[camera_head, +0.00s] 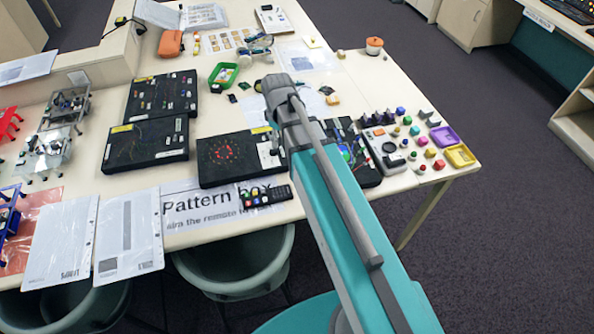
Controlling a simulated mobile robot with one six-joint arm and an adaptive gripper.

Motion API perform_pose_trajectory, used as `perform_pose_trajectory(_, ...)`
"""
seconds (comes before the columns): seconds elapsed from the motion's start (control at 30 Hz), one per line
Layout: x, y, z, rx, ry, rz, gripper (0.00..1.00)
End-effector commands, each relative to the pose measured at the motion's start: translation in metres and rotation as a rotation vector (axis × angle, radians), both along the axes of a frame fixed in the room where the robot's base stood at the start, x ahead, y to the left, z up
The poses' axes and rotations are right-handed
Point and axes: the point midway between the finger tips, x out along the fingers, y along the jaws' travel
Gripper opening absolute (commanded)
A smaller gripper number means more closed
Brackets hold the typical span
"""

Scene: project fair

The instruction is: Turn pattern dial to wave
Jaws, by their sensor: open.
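The sign with the words "Pattern box" (195,206) lies at the table's front edge, with a black remote (266,196) on its right part. Just behind the sign is a black box with a ring of red lights (222,153). Its right end is partly hidden by my arm. To the right of my arm stands a grey device with a round dark knob (389,147). I cannot tell whether this knob is the pattern dial, and no wave marking is readable. My teal and grey arm reaches over the table from the lower right. My gripper's fingers cannot be made out.
Two more black panels (146,143) lie to the left. Small coloured blocks and a purple tray (445,136) and yellow tray (459,156) crowd the right corner. Open carpet lies to the right.

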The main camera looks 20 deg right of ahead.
Motion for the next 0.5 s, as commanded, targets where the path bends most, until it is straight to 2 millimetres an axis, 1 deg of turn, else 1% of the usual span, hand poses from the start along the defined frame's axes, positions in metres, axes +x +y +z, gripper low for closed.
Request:
perform_pose_trajectory(0.03, -0.007, -0.002, -0.004, 0.000, 0.000, -0.032, 0.77)
perform_pose_trajectory(0.5, -0.048, -0.013, -0.025, 0.000, 0.000, -0.357, 0.77)
